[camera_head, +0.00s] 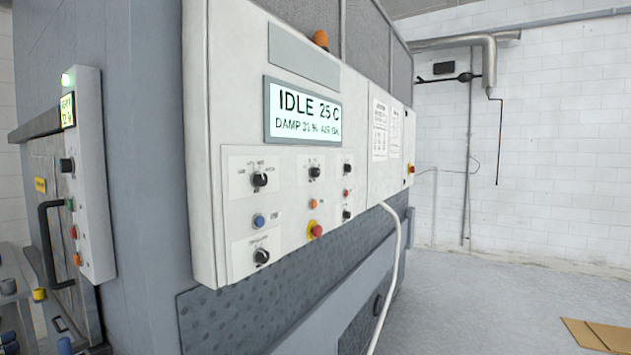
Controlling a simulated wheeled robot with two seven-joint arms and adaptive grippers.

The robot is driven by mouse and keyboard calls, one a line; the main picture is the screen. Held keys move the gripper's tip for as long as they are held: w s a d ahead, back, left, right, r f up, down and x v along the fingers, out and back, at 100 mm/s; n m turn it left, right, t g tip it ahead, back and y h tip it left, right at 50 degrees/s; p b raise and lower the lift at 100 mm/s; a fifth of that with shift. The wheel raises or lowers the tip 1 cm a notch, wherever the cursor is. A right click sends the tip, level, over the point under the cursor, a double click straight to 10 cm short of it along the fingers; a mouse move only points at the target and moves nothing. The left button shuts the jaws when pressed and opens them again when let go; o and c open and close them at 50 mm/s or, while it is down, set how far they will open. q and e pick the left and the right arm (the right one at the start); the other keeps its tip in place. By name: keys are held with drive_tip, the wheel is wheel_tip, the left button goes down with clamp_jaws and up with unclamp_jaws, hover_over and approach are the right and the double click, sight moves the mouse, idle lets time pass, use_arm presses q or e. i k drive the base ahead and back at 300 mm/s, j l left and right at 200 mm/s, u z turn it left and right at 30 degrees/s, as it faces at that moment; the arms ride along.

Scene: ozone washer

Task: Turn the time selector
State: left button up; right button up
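A white control panel (212,130) on the grey machine carries several black rotary knobs. In the top row are a left knob (260,180), a middle knob (315,172) and a right knob (347,169). Lower down are a bottom-left knob (262,256) and a small right knob (346,214). Their labels are too small to read, so I cannot tell which is the time selector. The panel's display (303,112) reads "IDLE 25 C" above a damp line. Neither of my grippers is in view.
A narrow side panel (92,190) at the left has another black knob (67,165) and coloured buttons. A black handle (47,245) is beside it. A white hose (395,260) hangs below the main panel. Cardboard (600,336) lies at right; the floor (480,300) between is clear.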

sight(314, 172)
drive_tip(key=i+l+u, duration=0.2)
drive_tip(key=l, duration=0.15)
drive_tip(key=l+u, duration=0.15)
drive_tip(key=l, duration=0.2)
drive_tip(key=i+l, duration=0.1)
drive_tip(key=l, duration=1.1)
drive_tip(key=i+l, duration=0.15)
drive_tip(key=l, duration=0.45)
drive_tip(key=i+l, duration=0.1)
drive_tip(key=l, duration=1.1)
drive_tip(key=i, duration=0.05)
